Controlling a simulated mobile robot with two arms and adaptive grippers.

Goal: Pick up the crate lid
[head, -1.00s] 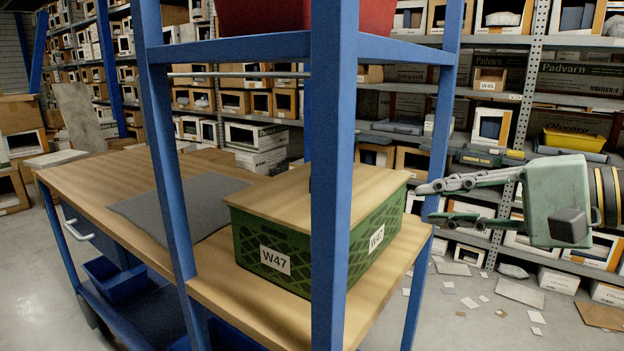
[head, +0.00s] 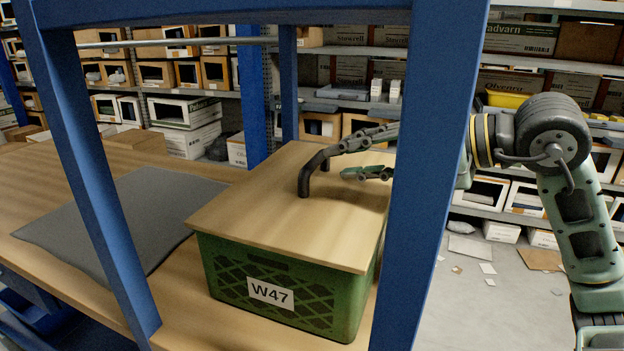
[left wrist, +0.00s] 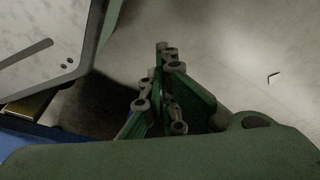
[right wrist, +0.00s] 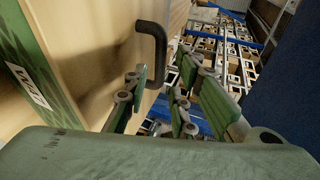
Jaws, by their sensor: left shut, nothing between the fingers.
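The crate lid (head: 250,212) is a flat light-wood board with a black bar handle (head: 305,180). It lies on top of a green crate (head: 222,272) labelled W47. My right gripper (head: 337,162) is open just to the right of the handle, one finger above the other in the picture. The right wrist view shows its fingers (right wrist: 164,66) apart, with the handle (right wrist: 152,28) just ahead of them; I cannot tell whether they touch it. My left gripper (left wrist: 164,60) shows only in the left wrist view, shut and empty above a pale floor.
The crate stands on a wooden workbench (head: 60,185) with a grey mat (head: 125,215). Blue posts (head: 432,150) rise in front, one partly hiding my right arm. Racks with boxes (head: 190,110) stand behind. Papers lie on the floor at right.

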